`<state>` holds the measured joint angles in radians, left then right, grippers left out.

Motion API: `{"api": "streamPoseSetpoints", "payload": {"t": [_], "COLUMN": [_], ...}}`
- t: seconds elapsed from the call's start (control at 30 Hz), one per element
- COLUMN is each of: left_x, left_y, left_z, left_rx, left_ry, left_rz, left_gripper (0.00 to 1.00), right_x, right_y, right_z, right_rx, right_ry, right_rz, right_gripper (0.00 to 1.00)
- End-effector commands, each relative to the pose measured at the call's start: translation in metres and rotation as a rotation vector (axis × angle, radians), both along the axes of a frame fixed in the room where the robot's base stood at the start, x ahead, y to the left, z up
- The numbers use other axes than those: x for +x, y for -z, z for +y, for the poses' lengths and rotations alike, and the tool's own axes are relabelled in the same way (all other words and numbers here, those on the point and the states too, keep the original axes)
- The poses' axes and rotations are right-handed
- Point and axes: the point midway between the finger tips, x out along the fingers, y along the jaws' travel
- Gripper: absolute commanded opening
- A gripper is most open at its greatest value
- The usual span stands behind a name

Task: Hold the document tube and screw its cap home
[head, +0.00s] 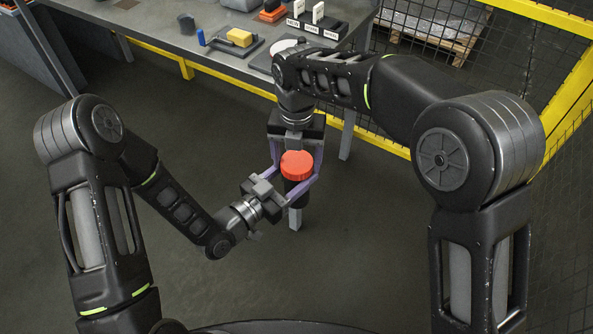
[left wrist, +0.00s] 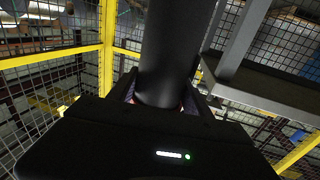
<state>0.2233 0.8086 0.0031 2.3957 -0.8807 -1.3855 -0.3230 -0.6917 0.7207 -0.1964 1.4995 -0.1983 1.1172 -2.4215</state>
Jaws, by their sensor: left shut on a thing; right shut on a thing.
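The document tube (head: 294,191) is a black cylinder, held clear of the floor in the middle of the head view. Its red ribbed round cap (head: 297,164) is at its upper end; whether it is fully seated cannot be seen. My left gripper (head: 289,188) reaches in from the lower left and is shut on the tube. My right gripper (head: 297,170) comes from above and behind, its purple fingers shut on either side of the cap. In the left wrist view the dark tube (left wrist: 173,55) rises from between the left fingers, which are mostly hidden.
A grey workbench (head: 160,40) stands at the back. It bears a tray with a yellow block (head: 239,37), a blue item (head: 201,37) and a dark holder (head: 310,27) with white pieces. Yellow-framed mesh fencing (head: 440,30) stands behind right. The floor below is clear.

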Motion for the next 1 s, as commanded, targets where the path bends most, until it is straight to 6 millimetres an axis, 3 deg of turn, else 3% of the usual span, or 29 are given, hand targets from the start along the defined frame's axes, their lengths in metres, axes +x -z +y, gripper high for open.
{"api": "streamPoseSetpoints", "payload": {"t": [0.2,0.37,0.47,1.0], "left_x": [-0.0001,-0.0001,-0.0001,-0.0003], "left_y": [-0.0004,-0.0003,-0.0003,-0.0002], "left_z": [-0.0002,-0.0002,-0.0002,-0.0003], "left_rx": [-0.001,-0.001,-0.001,0.0], "left_ry": [0.001,0.001,0.001,0.001], "left_rz": [-0.001,-0.001,-0.001,0.0], "left_gripper": [0.0,0.0,0.0,0.0], "right_x": [0.0001,0.0001,0.0001,0.0001], "right_y": [-0.0003,-0.0003,-0.0003,0.0004], "right_z": [0.0002,0.0003,0.0002,0.0011], "right_rx": [0.001,0.001,0.002,0.009], "right_ry": [0.0,0.045,0.167,1.512], "right_rz": [0.0,-0.001,-0.002,-0.01], "right_gripper": [0.23,0.23,0.23,0.23]}}
